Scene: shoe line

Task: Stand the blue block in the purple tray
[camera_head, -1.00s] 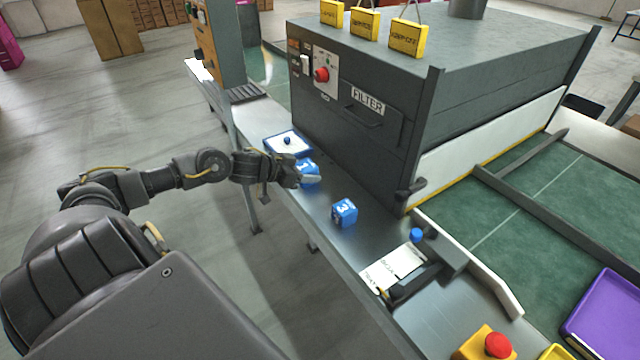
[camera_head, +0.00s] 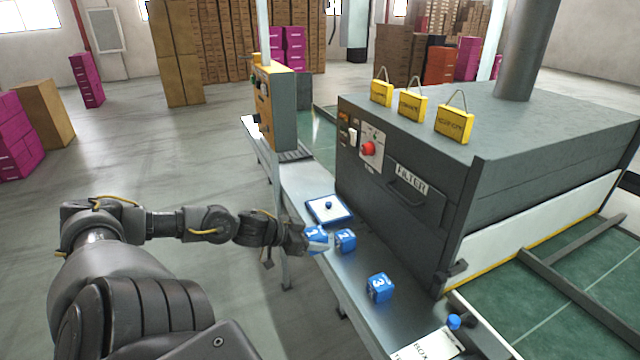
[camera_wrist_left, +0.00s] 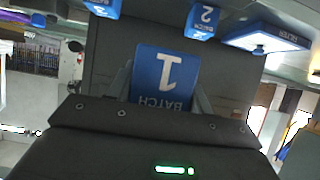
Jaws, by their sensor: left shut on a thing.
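My left gripper (camera_head: 318,240) is shut on a blue block marked 1 (camera_head: 312,232), at the left edge of the metal bench. In the left wrist view the block (camera_wrist_left: 165,75) sits between the fingers, its number upside down. I cannot tell whether it is clear of the bench. A blue block marked 2 (camera_head: 346,239) stands just right of it, and a blue block marked 3 (camera_head: 380,287) stands nearer me. Both also show at the top of the wrist view. My right gripper is not in view.
A blue-rimmed white filter panel (camera_head: 340,216) with a knob lies behind the blocks on the bench (camera_head: 300,180). The large grey machine (camera_head: 400,225) walls off the bench's right side. A label sheet (camera_head: 428,347) lies at the near end. Open floor is left.

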